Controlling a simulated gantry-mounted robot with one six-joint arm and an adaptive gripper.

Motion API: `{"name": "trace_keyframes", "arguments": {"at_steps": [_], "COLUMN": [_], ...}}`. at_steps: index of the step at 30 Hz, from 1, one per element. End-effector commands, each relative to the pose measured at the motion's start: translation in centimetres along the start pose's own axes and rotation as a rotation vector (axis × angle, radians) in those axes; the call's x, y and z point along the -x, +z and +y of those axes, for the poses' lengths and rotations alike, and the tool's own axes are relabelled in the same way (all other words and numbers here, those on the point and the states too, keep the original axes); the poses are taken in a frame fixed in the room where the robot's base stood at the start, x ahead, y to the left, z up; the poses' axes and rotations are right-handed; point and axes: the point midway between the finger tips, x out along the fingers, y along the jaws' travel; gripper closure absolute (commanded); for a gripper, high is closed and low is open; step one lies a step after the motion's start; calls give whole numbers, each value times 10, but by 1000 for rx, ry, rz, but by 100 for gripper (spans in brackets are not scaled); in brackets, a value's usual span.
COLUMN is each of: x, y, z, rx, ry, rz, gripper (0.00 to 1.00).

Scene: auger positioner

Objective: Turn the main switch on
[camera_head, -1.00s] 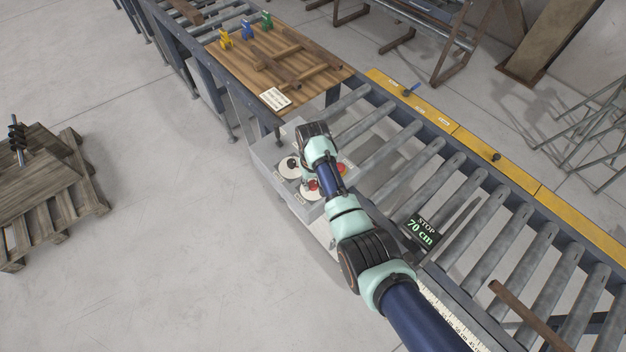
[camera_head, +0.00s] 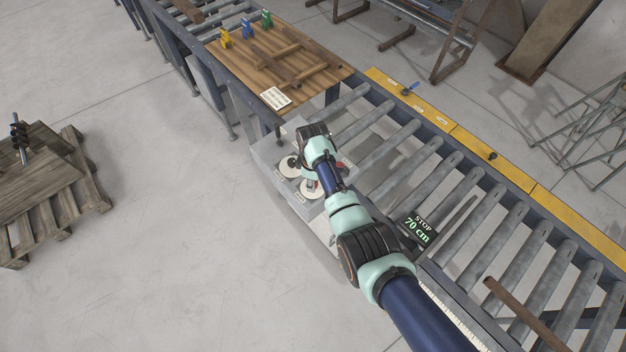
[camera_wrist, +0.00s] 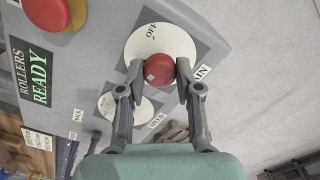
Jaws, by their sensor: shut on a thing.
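The main switch is a red knob (camera_wrist: 159,70) on a white round dial (camera_wrist: 160,42), with "OFF" at the dial and a partly hidden "MAIN" label beside it. My gripper (camera_wrist: 159,76) has one finger on each side of the knob and is shut on it. In the head view the white dial (camera_head: 309,189) shows beside my arm, on the grey control box (camera_head: 267,155). My wrist hides most of the knob and the fingers there. I cannot tell the exact switch position.
A red mushroom button (camera_wrist: 47,12) on yellow sits close by. A second white dial (camera_wrist: 112,108) is partly behind a finger. A display (camera_wrist: 38,75) reads "ROLLERS READY".

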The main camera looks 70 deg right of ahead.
Motion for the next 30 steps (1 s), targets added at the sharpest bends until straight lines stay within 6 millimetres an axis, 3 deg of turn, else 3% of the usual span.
{"name": "trace_keyframes", "arguments": {"at_steps": [12, 29, 30], "x": [1, 1, 1], "y": [-1, -1, -1], "z": [0, 0, 0], "rx": [198, 228, 228], "ry": [1, 1, 1], "rz": [1, 1, 1], "gripper": [100, 100, 62]}}
